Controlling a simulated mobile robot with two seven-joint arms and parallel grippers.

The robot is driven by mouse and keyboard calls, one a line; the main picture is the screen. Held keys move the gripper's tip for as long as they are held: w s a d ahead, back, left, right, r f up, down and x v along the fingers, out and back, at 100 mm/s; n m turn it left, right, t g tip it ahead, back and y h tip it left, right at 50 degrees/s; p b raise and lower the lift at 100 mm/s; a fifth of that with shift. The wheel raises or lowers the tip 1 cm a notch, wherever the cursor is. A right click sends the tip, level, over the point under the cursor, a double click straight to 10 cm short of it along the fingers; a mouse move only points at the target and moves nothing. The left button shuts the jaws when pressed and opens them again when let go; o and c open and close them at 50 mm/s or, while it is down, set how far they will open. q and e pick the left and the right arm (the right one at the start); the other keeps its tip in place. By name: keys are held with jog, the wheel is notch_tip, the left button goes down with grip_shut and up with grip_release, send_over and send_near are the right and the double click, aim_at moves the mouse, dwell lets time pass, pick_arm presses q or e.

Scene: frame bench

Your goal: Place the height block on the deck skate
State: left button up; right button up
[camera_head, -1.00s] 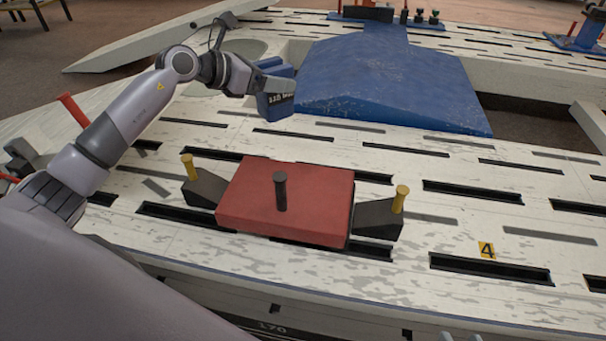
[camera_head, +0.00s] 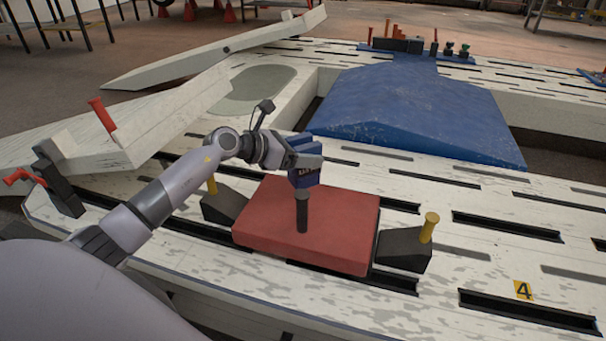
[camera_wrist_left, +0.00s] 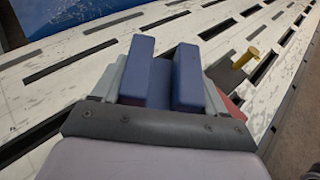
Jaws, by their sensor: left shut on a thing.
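In the left wrist view the block (camera_wrist_left: 187,78) shows as two blue uprights between the grey fingers. The deck skate appears to be the red slab (camera_head: 340,222) with a dark post (camera_head: 302,212) on top. In the head view the block overlaps the slab's back edge, by the top of the post. I cannot tell whether it touches. My right gripper is not in view.
Dark wedges with yellow pegs stand left (camera_head: 222,206) and right (camera_head: 405,250) of the red slab. They sit on the slotted white deck (camera_head: 470,262). A blue ramp (camera_head: 415,110) lies behind. A red-handled clamp (camera_head: 58,180) stands at the left.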

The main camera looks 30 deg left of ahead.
aim_at(303, 171)
pick_arm(q)
notch_tip(303, 171, down, 4)
jog(key=shift+f+b, duration=0.1)
jog(key=shift+b, duration=0.8)
jog(key=shift+f, duration=0.4)
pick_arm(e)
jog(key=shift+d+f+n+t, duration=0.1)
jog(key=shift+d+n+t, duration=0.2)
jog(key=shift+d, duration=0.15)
pick_arm(q)
jog(key=shift+f, duration=0.1)
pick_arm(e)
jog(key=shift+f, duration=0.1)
pick_arm(q)
jog(key=o, duration=1.4)
jog(key=shift+f, duration=0.25)
jog(key=o, duration=0.4)
jog(key=shift+r, duration=0.1)
